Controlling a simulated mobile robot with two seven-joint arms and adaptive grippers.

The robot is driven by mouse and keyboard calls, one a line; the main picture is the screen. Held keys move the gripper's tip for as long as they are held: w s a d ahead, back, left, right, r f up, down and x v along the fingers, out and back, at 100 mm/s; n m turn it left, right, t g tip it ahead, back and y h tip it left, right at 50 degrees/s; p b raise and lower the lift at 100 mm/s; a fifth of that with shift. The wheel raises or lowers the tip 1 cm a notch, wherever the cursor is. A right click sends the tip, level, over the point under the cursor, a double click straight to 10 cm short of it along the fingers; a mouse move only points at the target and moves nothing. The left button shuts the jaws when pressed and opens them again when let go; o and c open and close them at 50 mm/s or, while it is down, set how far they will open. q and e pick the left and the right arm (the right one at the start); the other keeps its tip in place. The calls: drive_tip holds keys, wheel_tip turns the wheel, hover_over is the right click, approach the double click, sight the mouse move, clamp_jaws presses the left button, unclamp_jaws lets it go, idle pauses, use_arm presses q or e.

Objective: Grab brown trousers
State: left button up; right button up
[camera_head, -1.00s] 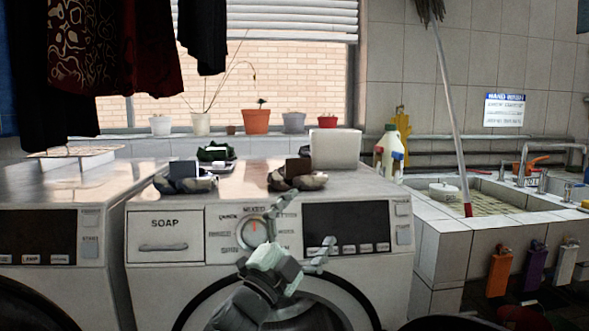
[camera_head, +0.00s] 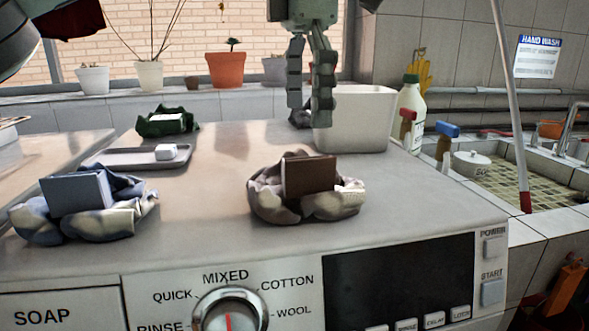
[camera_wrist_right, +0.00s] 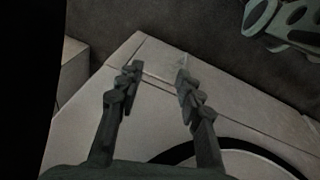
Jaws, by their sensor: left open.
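The brown trousers (camera_head: 306,190) are a crumpled grey-brown bundle with a square brown patch on top. They lie on the washing machine top (camera_head: 215,205), right of centre in the head view. My left gripper (camera_head: 310,105) hangs from the top of the head view with its fingers pointing down. It is open, above and behind the trousers and apart from them in the picture. My right gripper (camera_wrist_right: 157,75) shows in the right wrist view, open and empty, near the edge of a white machine. It is not seen in the head view.
A blue bundle (camera_head: 85,203) lies to the left, a green one (camera_head: 167,121) behind. A grey tray (camera_head: 125,158) holds a small white block. A white bin (camera_head: 355,122) stands beside my left gripper, a bottle (camera_head: 410,115) to its right. A dark item behind the gripper is mostly hidden.

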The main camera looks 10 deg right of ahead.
sight(302, 161)
use_arm(q)
drive_tip(key=f, duration=0.6)
drive_tip(key=shift+s+a+f, duration=0.2)
drive_tip(key=shift+s+a, duration=0.05)
drive_tip(key=shift+a, duration=0.1)
drive_tip(key=shift+f, duration=0.45)
drive_tip(key=shift+d, duration=0.1)
drive_tip(key=c, duration=1.4)
